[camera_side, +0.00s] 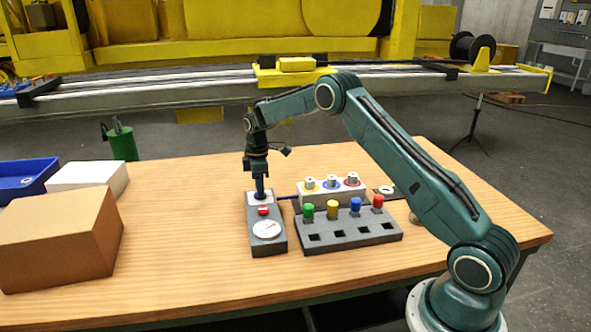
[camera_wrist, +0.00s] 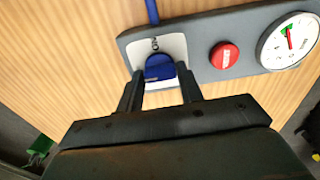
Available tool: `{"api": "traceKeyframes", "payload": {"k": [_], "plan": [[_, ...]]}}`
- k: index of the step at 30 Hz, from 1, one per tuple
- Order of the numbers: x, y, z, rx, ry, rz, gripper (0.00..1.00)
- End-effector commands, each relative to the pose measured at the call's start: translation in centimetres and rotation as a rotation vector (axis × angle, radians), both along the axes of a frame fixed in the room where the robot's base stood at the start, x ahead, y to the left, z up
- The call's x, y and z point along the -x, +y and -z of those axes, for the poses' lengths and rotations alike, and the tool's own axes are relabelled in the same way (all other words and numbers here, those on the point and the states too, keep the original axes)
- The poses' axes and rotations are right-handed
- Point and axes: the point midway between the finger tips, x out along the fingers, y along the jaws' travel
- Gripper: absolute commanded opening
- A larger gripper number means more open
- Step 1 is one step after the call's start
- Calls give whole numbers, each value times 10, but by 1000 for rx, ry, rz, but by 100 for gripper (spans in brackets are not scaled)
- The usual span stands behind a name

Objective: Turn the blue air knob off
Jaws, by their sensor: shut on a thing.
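The blue air knob (camera_wrist: 159,67) sits on a white label plate (camera_wrist: 172,45) at one end of a grey control box (camera_wrist: 192,40). The plate carries lettering that looks like "ON", partly covered. My gripper (camera_wrist: 160,80) is shut on the knob, with one dark finger on each side of it in the wrist view. In the side view my gripper (camera_side: 260,190) points straight down onto the far end of the box (camera_side: 255,237). The knob's lower part is hidden by the fingers.
A red button (camera_wrist: 225,55) and a round gauge (camera_wrist: 289,42) are on the same box. A grey block with coloured knobs (camera_side: 348,230) stands close to the right. Cardboard box (camera_side: 60,240) and blue bin (camera_side: 25,180) are at left.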

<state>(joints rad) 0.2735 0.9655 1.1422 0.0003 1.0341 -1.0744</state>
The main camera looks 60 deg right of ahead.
Motion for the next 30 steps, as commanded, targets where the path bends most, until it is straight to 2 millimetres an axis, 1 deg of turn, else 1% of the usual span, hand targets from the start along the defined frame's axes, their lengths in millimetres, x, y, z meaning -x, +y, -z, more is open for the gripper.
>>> {"api": "traceKeyframes", "payload": {"k": [2,3,6,15,20,26,30], "plan": [[-1,0,-2,1,-5,-5,14],[-1,0,-2,1,-5,-5,40],[-1,0,-2,0,-4,-4,58],[0,0,-1,0,-1,-1,58],[0,0,-6,0,-1,0,58],[-1,0,-23,0,-3,0,58],[-1,0,-44,1,-4,-1,58]]}}
